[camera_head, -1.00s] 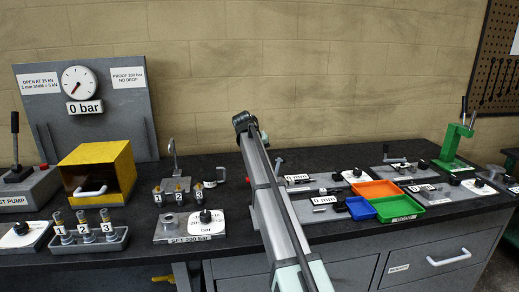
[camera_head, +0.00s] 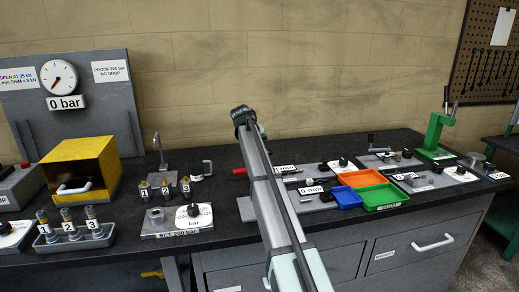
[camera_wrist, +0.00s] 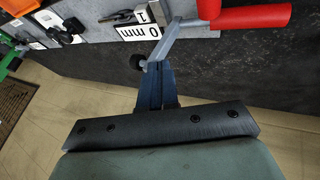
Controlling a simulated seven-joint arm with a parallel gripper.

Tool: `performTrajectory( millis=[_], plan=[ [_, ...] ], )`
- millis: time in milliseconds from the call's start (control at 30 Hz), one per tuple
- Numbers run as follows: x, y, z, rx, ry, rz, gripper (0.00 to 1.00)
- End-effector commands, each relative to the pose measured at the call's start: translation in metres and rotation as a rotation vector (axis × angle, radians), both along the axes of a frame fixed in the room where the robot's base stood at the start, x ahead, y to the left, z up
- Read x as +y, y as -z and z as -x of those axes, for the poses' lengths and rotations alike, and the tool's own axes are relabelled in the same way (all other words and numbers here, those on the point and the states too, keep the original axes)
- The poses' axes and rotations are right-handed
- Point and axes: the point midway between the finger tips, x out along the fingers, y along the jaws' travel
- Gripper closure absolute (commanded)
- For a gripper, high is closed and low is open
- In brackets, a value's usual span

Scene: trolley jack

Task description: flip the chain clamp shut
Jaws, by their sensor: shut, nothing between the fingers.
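A lever with a red grip (camera_wrist: 252,14) and a grey bar (camera_wrist: 178,38) lies at the top of the wrist view; it looks like the chain clamp's handle, though its base is not clear. A small red end (camera_head: 240,171) shows left of my arm in the head view. My gripper (camera_wrist: 153,68) is shut and empty. Its fingertips are close to the rounded lower end of the grey bar; I cannot tell whether they touch. In the head view my arm hides the gripper and most of the clamp area.
A "0 mm" label (camera_wrist: 139,33) lies beside the lever. An orange tray (camera_head: 361,178), a blue tray (camera_head: 346,197) and a green tray (camera_head: 384,197) stand right of my arm. A yellow box (camera_head: 80,160) and a green press (camera_head: 434,137) stand farther out.

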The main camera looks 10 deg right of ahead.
Motion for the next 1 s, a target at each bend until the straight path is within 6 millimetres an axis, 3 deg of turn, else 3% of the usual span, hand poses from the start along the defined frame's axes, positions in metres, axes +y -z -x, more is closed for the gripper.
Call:
performTrajectory(
  millis=[567, 1000],
  plan=[
    [-0.019, -0.002, 0.000, -0.001, 0.003, -0.152, 1.00],
    [-0.060, 0.008, 0.000, -0.001, 0.004, -0.540, 1.00]
  ],
)
